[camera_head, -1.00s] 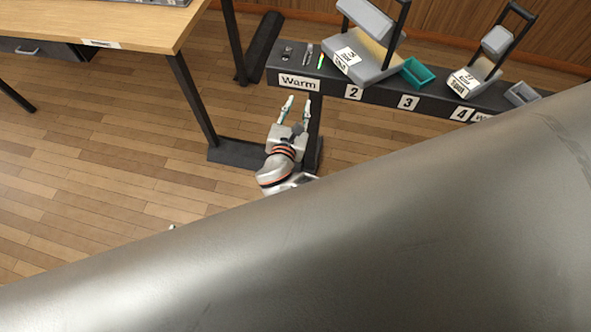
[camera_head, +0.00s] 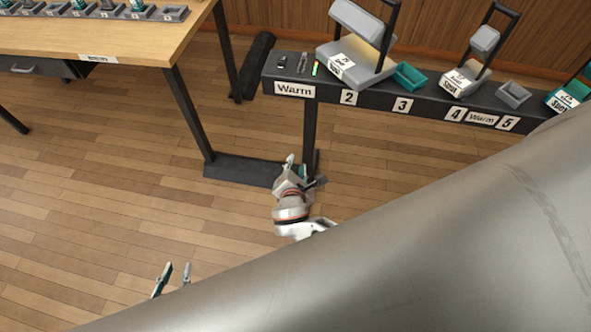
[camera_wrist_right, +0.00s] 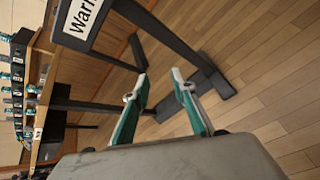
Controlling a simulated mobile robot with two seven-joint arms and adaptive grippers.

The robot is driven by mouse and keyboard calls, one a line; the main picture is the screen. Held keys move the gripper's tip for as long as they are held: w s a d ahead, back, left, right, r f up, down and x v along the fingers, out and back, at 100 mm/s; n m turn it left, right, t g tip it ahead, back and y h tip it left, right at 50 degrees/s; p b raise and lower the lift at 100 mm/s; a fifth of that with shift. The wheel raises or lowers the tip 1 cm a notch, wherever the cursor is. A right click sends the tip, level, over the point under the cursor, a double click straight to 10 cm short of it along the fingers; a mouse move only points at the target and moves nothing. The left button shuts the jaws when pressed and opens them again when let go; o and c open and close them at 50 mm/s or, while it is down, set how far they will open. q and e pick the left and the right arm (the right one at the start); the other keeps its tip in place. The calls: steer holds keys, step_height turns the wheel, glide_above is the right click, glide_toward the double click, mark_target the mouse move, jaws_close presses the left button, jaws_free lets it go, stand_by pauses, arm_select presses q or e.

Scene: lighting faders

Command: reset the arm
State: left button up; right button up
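My right gripper (camera_head: 297,165) is beside the foot of the black stand, low over the wood floor. In the right wrist view its two teal fingers (camera_wrist_right: 160,76) stand apart with nothing between them. My left gripper (camera_head: 174,272) shows only its fingertips over the floor at the lower left; they are apart with nothing between them. The rest of it is hidden behind a large grey metal part of mine that covers the lower right.
A black rail (camera_head: 375,98) labelled "Warm" carries fader units and a teal tray (camera_head: 410,76). A wooden table (camera_head: 120,42) with small trays stands at the upper left. The black stand's leg (camera_head: 311,130) is close to my right gripper. Open floor (camera_head: 90,220) lies at left.

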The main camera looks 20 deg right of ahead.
steer(key=shift+s+f, duration=0.15)
steer(key=shift+f, duration=0.05)
stand_by(0.5)
steer(key=s+a+f+m+g+y, duration=0.2)
steer(key=s+f+m+y, duration=0.35)
steer(key=s+m, duration=0.45)
steer(key=s+d+r+m+t+y, duration=0.1)
steer(key=s+r+m+y, duration=0.1)
steer(key=s+r+m, duration=0.4)
steer(key=shift+s+d+r+m+t, duration=0.15)
steer(key=shift+s+d+m+t, duration=0.35)
steer(key=shift+m, duration=0.7)
steer(key=shift+s, duration=0.2)
